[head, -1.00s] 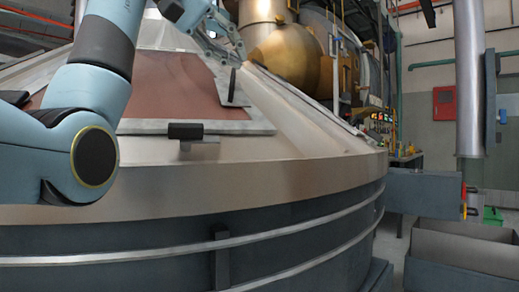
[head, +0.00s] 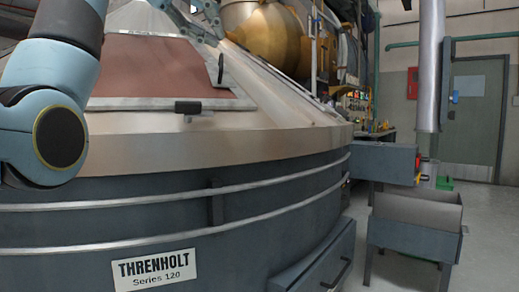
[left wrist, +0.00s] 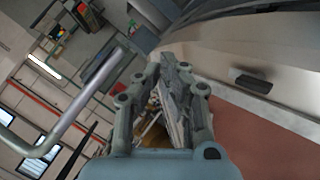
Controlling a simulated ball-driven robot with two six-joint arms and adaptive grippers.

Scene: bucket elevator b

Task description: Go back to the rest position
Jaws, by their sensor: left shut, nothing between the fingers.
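My left arm comes in from the left of the head view and reaches over the large machine (head: 250,150). My left gripper (head: 208,18) shows small at the top of the head view, above the machine's sloped top. In the left wrist view the left gripper (left wrist: 172,72) has its fingers together, with nothing held. The machine's reddish-brown panel (head: 150,70) and its black handle (head: 188,107) lie below the gripper. My right gripper is in neither view.
A grey box on legs (head: 415,215) stands on the floor at the right, below a grey chute (head: 385,162). A vertical metal pipe (head: 430,70) stands behind. A door (head: 477,115) is in the back wall. Floor at the far right is clear.

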